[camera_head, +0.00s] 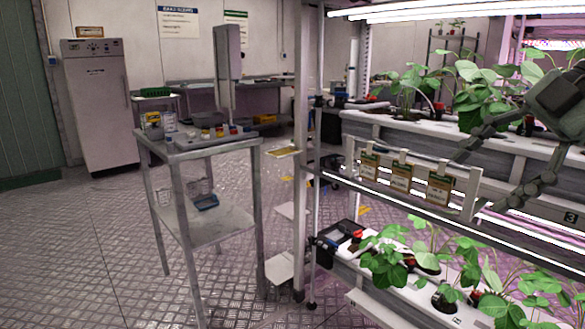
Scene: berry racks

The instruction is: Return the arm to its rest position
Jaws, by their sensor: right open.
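My right gripper (482,178) comes in from the right edge, in front of the berry rack. Its two dark fingers are spread wide apart and point down and left. Nothing shows between them except the rack behind. The fingers appear close to the right end of a white rail with several seed-packet-like cards (400,177); I cannot tell whether they touch it. Most of my right arm is outside the picture. My left gripper is not in view.
The rack's upper trough (375,129) and lower trough (362,273) hold leafy plants (390,268). A rack post (301,110) stands mid-picture. A metal cart (215,148) with small items stands left of it. A grey cabinet (100,105) is at the back left. The left floor is clear.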

